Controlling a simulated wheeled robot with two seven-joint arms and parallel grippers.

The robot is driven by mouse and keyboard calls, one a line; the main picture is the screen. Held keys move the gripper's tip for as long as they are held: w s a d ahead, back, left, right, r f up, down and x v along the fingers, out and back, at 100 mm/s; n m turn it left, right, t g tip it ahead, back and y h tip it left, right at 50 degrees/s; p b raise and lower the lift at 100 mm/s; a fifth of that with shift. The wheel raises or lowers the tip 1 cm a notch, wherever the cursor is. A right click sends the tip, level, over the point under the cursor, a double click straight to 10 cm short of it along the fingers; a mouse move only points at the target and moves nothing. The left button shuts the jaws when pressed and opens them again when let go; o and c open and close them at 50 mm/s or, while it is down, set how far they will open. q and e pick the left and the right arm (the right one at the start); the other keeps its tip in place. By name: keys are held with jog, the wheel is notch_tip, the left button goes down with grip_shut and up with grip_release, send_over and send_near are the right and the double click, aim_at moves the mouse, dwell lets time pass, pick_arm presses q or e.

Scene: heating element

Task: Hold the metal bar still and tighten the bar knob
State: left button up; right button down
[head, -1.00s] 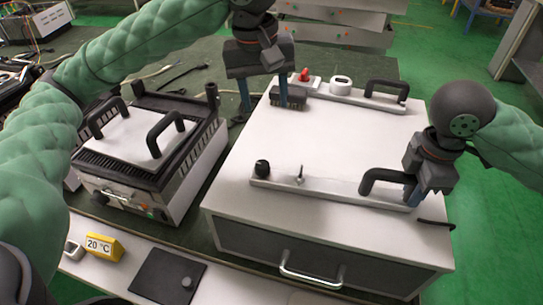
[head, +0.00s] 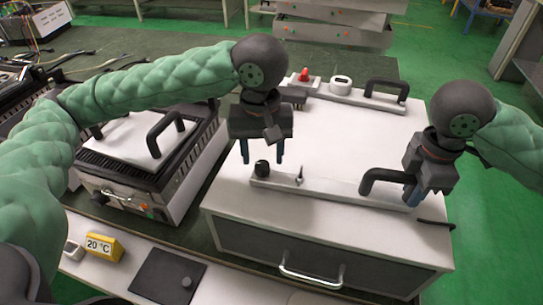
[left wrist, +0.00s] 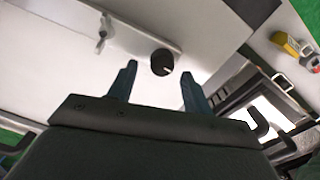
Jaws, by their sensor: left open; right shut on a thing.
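The near metal bar (head: 325,189) lies along the front of the white box top, with a black knob (head: 262,168) at its left end and a black handle at its right. My left gripper (head: 249,160) is open and empty, its fingers pointing down close to the knob. In the left wrist view the knob (left wrist: 162,62) shows just beyond and between the open fingertips (left wrist: 157,80), not gripped. My right gripper (head: 412,192) is shut on the bar's black handle (head: 372,181); the fingertips partly hide that end of the bar.
A grill unit (head: 150,170) stands to the left. A yellow 20 °C display (head: 101,247) sits at the front left.

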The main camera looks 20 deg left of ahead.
pick_arm(q)
jog(key=shift+f, duration=0.85)
jog(key=c, duration=1)
